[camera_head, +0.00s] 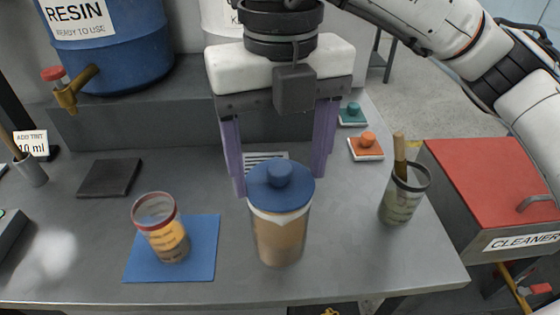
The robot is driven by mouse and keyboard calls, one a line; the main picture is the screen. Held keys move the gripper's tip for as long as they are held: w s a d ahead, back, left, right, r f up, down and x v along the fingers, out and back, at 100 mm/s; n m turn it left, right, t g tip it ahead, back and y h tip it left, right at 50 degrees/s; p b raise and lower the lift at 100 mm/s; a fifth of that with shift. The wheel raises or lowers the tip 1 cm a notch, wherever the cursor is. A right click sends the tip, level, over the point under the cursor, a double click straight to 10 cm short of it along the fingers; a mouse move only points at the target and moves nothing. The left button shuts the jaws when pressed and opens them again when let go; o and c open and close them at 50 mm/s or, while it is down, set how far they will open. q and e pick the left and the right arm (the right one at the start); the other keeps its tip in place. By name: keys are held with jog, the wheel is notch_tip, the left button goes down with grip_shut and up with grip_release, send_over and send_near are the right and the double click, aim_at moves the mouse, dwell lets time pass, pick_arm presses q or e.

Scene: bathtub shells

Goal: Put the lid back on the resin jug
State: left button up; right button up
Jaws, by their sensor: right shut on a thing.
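The resin jug (279,240) stands upright near the front middle of the grey bench, clear-walled with tan contents. Its blue lid (271,189) with a round knob is over the jug's mouth and hides the opening. A pale band shows just under the lid; I cannot tell whether the lid is fully seated. My right gripper (280,186) comes down from above, its purple fingers on either side of the lid, shut on it. The fingertips are partly hidden beside the lid. My left gripper is not in view.
A cup with amber contents (170,243) stands on a blue mat (140,270) to the left. A brush pot (400,205) stands to the right, near a red-topped cleaner box (490,175). A blue resin drum (120,50) with a tap is at the back left.

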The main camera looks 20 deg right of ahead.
dwell(0.3)
jog(key=o, duration=1.3)
jog(key=shift+r, duration=0.15)
jog(key=shift+r+p, duration=2.75)
jog(key=shift+r, duration=0.65)
grip_shut()
